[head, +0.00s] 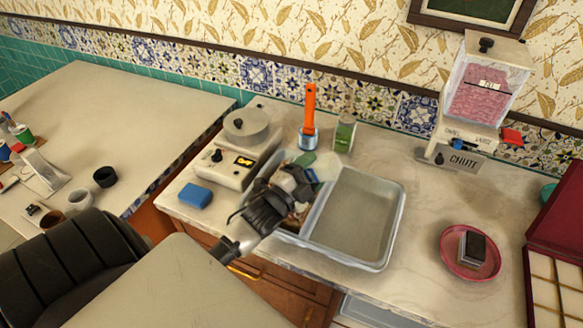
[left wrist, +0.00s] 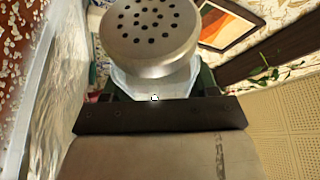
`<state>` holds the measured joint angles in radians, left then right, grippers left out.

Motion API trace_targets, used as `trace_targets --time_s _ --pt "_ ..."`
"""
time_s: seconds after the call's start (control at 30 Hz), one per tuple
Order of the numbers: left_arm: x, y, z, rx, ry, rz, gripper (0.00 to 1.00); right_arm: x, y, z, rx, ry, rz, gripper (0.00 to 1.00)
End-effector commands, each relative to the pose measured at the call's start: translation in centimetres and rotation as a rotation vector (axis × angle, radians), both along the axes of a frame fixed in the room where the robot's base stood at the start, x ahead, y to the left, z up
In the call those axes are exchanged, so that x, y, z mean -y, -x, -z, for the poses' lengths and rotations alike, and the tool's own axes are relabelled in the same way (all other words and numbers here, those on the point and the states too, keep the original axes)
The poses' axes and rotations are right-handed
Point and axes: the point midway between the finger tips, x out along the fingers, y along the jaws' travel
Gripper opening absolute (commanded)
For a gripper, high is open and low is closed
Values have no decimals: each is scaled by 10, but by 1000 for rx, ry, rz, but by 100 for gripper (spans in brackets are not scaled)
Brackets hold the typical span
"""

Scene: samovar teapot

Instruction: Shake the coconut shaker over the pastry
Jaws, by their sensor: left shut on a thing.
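My left gripper (head: 285,190) is shut on the coconut shaker, over the left part of the metal tray (head: 398,215). In the left wrist view the shaker's round metal lid (left wrist: 150,35) with several holes faces the camera, with a clear body below it. In the head view my gripper mostly hides the shaker. A red-brown surface with white flakes (left wrist: 18,60) shows at the left edge of the left wrist view; I cannot tell if it is the pastry. A red plate (head: 447,262) at the right holds a dark block (head: 472,249). My right gripper is not in view.
An orange-handled tool (head: 309,115) and a green bottle (head: 345,135) stand behind the tray. A scale (head: 235,165) and a blue sponge (head: 195,196) are to its left. A pink-filled dispenser (head: 485,95) stands at the back right. The tray's right compartment is empty.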

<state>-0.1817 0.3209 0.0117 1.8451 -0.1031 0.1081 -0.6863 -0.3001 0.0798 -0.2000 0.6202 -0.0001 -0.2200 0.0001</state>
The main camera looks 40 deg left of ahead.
Motion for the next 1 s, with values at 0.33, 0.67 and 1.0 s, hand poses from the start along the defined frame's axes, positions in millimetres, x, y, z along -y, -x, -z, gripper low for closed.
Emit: trace_targets --time_s 0.33,0.67,1.0 --pt "15 -40 0 3 1 0 29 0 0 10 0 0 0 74" --pt "22 -57 -1 2 -1 -1 29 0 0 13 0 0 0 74" --pt "24 -57 -3 -15 -65 0 29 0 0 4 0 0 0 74"
